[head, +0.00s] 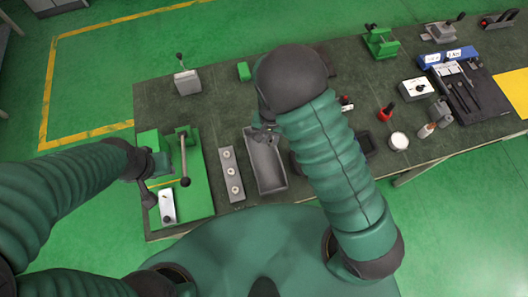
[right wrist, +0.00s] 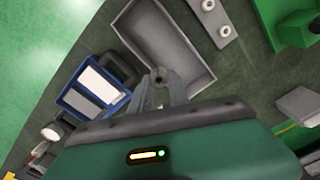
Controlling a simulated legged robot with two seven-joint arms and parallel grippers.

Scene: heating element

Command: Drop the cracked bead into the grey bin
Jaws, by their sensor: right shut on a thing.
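The grey bin (head: 266,168) is an open rectangular tray near the front of the bench; it also shows in the right wrist view (right wrist: 195,45). My right gripper (head: 264,136) is over the bin's far part in the head view. In the right wrist view its fingers (right wrist: 163,86) are shut on a small round bead (right wrist: 158,82), at the bin's rim in the picture. I cannot make out a crack on it. My left gripper (head: 150,172) is beside the green lever fixture (head: 199,190); its fingers are not clear.
A grey strip (head: 230,189) with several pale rings lies just left of the bin. A blue-edged tray (right wrist: 92,88) is beside the bin in the right wrist view. A grey block with a lever (head: 187,83) stands at the back left. My right arm hides part of the bench.

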